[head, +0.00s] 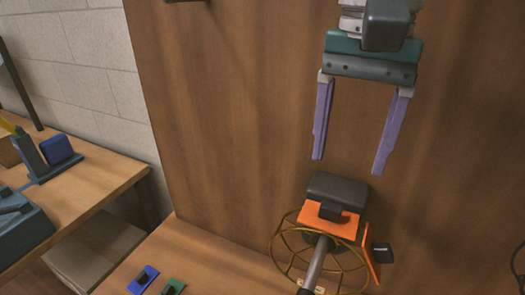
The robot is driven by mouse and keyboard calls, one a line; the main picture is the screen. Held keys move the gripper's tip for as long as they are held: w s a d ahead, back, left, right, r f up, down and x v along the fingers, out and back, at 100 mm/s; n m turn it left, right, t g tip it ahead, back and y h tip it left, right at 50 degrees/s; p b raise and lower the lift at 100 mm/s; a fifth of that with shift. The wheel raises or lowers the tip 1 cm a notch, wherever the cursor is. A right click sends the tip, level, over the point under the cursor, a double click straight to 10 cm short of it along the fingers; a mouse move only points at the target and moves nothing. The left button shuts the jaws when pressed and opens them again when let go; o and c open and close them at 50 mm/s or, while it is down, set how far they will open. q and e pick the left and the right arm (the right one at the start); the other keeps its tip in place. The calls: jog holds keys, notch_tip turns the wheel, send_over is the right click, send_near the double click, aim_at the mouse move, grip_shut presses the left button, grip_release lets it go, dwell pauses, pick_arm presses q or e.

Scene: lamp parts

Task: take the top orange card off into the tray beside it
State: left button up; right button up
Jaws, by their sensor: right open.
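My right gripper (348,168) hangs in the upper middle of the head view, fingers pointing down. It is open, with nothing between its two purple fingers. An orange card (325,226) with a black grip-like piece on it lies below the fingers, apart from them. It sits at the top of a brass wire cage. A second orange card (372,266) with a black knob stands steeply tilted at the cage's right side. I cannot make out a tray beside them. My left gripper does not show.
A dark block (338,188) sits right behind the orange card. A grey rod (316,262) crosses the wire cage (279,246). A blue card (143,280) and a green card (172,288) lie at the bottom left. A wooden panel (230,110) rises behind; a side bench (100,165) is left.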

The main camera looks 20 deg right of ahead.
aim_at(332, 206)
notch_tip(332, 206, down, 2)
jog(key=shift+a+f, duration=0.1)
jog(key=f+p, duration=0.1)
jog(key=f, duration=0.1)
jog(key=a+f, duration=0.1)
jog(key=f, duration=0.1)
jog(key=shift+f+p, duration=0.2)
jog(key=shift+p, duration=0.2)
jog(key=shift+d+f, duration=0.1)
jog(key=shift+f, duration=0.45)
grip_shut()
